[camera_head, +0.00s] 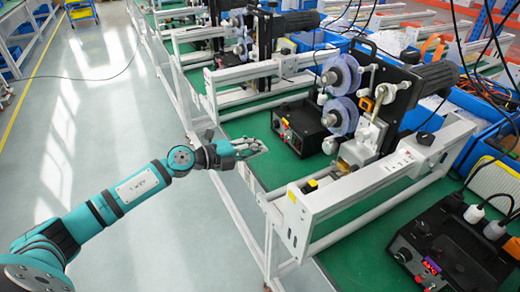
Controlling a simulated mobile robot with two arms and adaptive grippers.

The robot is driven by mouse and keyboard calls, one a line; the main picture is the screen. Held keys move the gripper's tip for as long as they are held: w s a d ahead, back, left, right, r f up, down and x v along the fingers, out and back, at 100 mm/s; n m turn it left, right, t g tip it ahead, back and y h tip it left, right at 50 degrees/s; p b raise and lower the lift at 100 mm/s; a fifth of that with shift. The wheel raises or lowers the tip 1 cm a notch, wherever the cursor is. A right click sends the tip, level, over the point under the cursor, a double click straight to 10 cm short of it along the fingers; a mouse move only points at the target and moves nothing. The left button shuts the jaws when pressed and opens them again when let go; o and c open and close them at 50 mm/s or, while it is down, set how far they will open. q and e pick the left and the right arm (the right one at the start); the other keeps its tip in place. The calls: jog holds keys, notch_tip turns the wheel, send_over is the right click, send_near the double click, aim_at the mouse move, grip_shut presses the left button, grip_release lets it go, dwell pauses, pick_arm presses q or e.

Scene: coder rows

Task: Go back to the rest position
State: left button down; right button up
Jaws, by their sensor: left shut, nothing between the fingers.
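My left arm comes in from the lower left, teal and black. My left gripper (248,147) is at the near edge of the green workbench (270,174), in front of a labelling machine (372,104). Its fingers look closed together, with nothing visible between them. It appears apart from the machine. My right gripper is not in view.
A white rail frame (350,190) runs across the bench to the right of the gripper. A black control box (450,245) with plugs stands at the lower right. More machines line the bench behind. The floor (90,120) on the left is clear.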

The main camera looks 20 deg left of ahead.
pick_arm(q)
jog(key=s+d+r+n+t, duration=0.2)
jog(key=d+n+t, duration=0.2)
jog(key=n, duration=0.1)
jog(key=s+a+f+n+g+y, duration=0.35)
jog(key=s+f+n+y, duration=0.7)
jog(key=n, duration=0.55)
jog(key=s+d+f+n+g+h, duration=0.1)
jog(key=s+d+f+g, duration=0.3)
jog(key=s, duration=0.8)
jog(key=s+d+f+n+g, duration=0.1)
jog(key=s+f+n+g, duration=0.3)
jog(key=s, duration=0.7)
notch_tip(320, 180, down, 27)
jog(key=s+m+g, duration=0.1)
jog(key=m+g, duration=0.2)
jog(key=s+a+f, duration=0.3)
jog(key=s+f, duration=1.1)
jog(key=s, duration=0.2)
jog(key=shift+s+f+g, duration=0.3)
jog(key=shift+f+g, duration=0.05)
jog(key=shift+f, duration=0.05)
